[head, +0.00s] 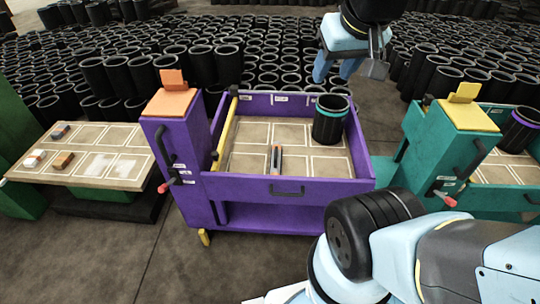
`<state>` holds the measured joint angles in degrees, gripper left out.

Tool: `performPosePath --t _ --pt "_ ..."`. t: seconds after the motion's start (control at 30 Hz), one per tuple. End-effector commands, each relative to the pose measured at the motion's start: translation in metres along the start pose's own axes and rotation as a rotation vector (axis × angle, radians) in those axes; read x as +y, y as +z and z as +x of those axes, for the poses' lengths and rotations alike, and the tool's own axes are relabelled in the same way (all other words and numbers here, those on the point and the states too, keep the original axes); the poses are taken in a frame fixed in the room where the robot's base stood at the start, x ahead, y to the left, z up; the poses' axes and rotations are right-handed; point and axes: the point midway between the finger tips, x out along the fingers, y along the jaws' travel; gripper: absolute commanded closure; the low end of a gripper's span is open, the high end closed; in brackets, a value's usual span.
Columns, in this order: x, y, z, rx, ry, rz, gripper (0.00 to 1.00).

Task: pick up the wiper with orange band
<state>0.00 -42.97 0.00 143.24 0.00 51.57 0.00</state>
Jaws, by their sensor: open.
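The wiper with an orange band (275,160) lies on the tan floor of the purple cart (290,190), near its front wall and a little left of the middle. It looks like a small dark and light bar with an orange part, lying front to back. My gripper (338,72) is open and empty, high above the back right of the cart. It is apart from the wiper, up and to the right of it in the picture. Nothing hides the wiper.
A black sleeve with a green rim (330,122) stands in the cart's back right. A yellow bar (226,130) runs along its left side. A tan table (90,155) with small blocks is left, a teal cart (420,150) right. Many black sleeves stand behind.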

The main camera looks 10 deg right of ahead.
Motion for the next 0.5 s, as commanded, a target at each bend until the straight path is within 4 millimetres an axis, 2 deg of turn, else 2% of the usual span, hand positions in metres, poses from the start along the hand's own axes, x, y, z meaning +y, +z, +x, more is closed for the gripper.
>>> performPosePath --t 0.13,0.23,0.5 --pt "-0.001 -0.004 0.003 -0.004 -0.009 0.001 0.53" --pt "-0.005 -0.014 0.011 -0.013 -0.034 0.005 0.53" --pt "-0.022 -0.057 0.059 -0.053 -0.129 0.04 0.53"
